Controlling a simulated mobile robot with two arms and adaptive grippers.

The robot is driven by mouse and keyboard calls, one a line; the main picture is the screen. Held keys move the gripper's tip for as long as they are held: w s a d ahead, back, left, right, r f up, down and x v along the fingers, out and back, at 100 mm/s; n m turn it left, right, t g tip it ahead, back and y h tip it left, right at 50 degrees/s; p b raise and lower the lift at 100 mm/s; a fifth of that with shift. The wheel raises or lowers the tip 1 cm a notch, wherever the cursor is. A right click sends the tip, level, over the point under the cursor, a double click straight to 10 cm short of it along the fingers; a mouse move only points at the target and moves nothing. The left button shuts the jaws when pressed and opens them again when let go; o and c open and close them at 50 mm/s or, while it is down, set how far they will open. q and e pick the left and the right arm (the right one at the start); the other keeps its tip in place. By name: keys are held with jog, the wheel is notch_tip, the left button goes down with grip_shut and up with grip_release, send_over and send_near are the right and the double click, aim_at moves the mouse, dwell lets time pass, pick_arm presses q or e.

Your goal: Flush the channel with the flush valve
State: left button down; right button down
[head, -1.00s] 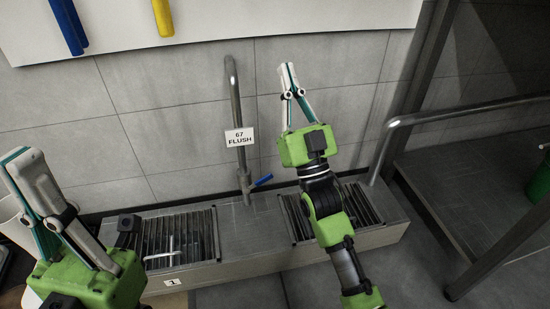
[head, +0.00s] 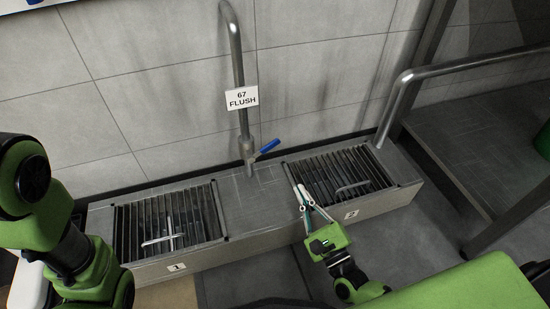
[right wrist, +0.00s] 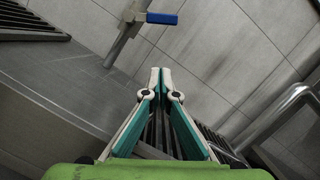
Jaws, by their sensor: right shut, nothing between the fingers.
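The flush valve has a blue lever (head: 268,146) at the foot of a bent metal pipe (head: 237,62) on the tiled wall. The lever points up and to the right. A sign reading "67 FLUSH" (head: 242,98) hangs on the pipe. The channel (head: 250,200) has a left grate (head: 128,222) marked 1 and a right grate (head: 318,168) marked 2. My right gripper (head: 300,188) is shut and empty, over the right grate's left edge, below and right of the lever and apart from it. In the right wrist view the lever (right wrist: 161,18) is beyond the fingertips (right wrist: 160,72). My left gripper is out of view.
A metal handrail (head: 470,64) runs at the right, with its bent end near the channel's right end. A dark post and a lower floor area lie beyond it. A green object (head: 543,140) is at the right edge. Space around the lever looks clear.

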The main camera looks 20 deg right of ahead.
jog(key=b+x, duration=0.4)
jog(key=x, duration=0.5)
jog(key=shift+f, duration=0.15)
jog(key=shift+w+a+r, duration=0.1)
jog(key=shift+a+r, duration=0.25)
jog(key=shift+r, duration=0.3)
jog(key=shift+w+a+r, duration=0.15)
jog(key=shift+a+r, duration=0.25)
jog(key=shift+r, duration=0.25)
jog(key=shift+w+a+r, duration=0.1)
jog(key=shift+a+r, duration=0.25)
jog(key=shift+r, duration=0.3)
jog(key=shift+r+n+p, duration=0.25)
jog(key=shift+n+p, duration=0.15)
jog(key=shift+p, duration=0.15)
